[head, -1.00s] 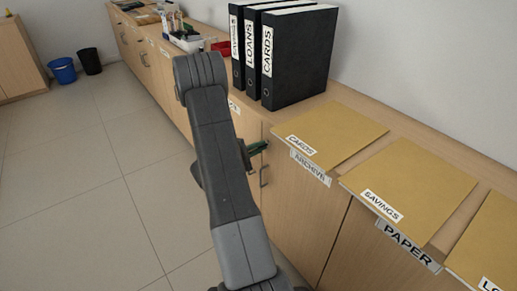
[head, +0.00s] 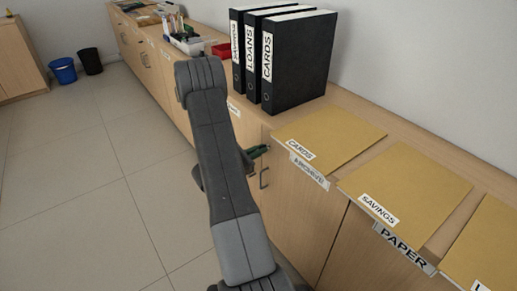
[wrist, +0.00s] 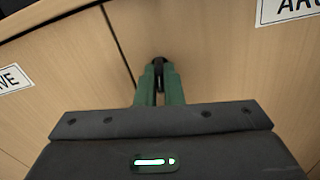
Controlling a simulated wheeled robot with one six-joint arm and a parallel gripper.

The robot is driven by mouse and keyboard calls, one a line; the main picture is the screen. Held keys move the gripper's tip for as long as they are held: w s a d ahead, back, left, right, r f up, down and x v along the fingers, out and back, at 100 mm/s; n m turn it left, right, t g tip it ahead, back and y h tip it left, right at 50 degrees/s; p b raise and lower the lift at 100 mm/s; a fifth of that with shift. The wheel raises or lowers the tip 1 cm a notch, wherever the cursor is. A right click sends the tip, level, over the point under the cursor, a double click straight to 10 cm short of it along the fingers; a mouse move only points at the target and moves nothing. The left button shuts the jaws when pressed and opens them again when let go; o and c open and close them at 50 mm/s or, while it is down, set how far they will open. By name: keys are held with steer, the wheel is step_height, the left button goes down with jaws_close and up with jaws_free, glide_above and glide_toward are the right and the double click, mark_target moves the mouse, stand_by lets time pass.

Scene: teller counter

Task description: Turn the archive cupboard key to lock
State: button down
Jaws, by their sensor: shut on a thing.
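The archive cupboard door (head: 300,205) is light wood and bears an ARCHIVE label (head: 308,170) at its top edge. In the wrist view, part of a label (wrist: 288,8) shows at the top right. My gripper (wrist: 159,82) has green fingers pointing at the wood front, close beside a dark vertical door gap. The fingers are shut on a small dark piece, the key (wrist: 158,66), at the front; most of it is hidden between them. In the head view, my gripper (head: 259,151) shows only in part behind my arm, near a door handle. The key's angle cannot be told.
Black binders (head: 297,62) stand on the counter above. Tan folders (head: 328,139) lie along the counter, some overhanging its front edge. A door handle (head: 263,178) sticks out near my gripper. The tiled floor (head: 90,190) at left is clear; two bins stand far back.

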steer(key=shift+n+p, duration=0.3)
steer(key=shift+n, duration=0.6)
steer(key=c, duration=1.6)
jaws_free()
steer(key=shift+o, duration=0.2)
steer(key=p+v, duration=0.1)
steer(key=v, duration=1.2)
steer(key=shift+s+a, duration=0.25)
steer(key=shift+a, duration=0.1)
steer(key=shift+d, duration=0.1)
steer(key=x, duration=1.3)
steer(key=shift+w+d+b, duration=0.25)
steer(key=shift+b, duration=0.2)
